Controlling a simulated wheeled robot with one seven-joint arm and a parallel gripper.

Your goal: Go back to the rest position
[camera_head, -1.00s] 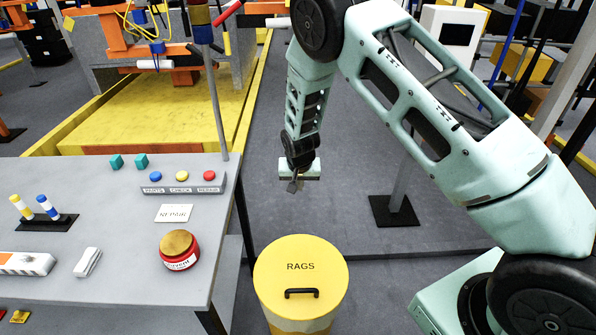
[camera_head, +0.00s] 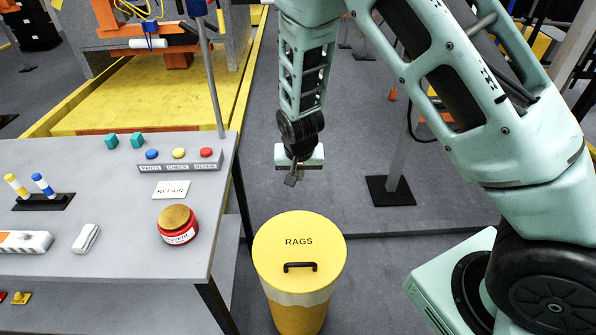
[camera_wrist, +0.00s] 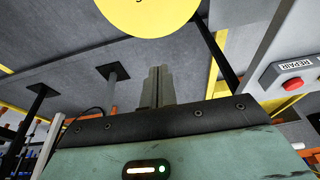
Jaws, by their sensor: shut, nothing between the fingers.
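My gripper (camera_head: 291,178) hangs in the air, fingers down, behind the yellow rags bin and to the right of the grey workbench. Its fingers are shut together with nothing between them. In the wrist view the closed fingers (camera_wrist: 158,86) stand up from the dark gripper body, with the bin's yellow lid beyond them. My arm comes in from the right side of the head view and bends down to the gripper. The gripper touches nothing that I can see.
The yellow rags bin (camera_head: 299,262) stands just in front of the gripper. A post on a black base (camera_head: 390,190) stands to the right. Grey floor is open between.

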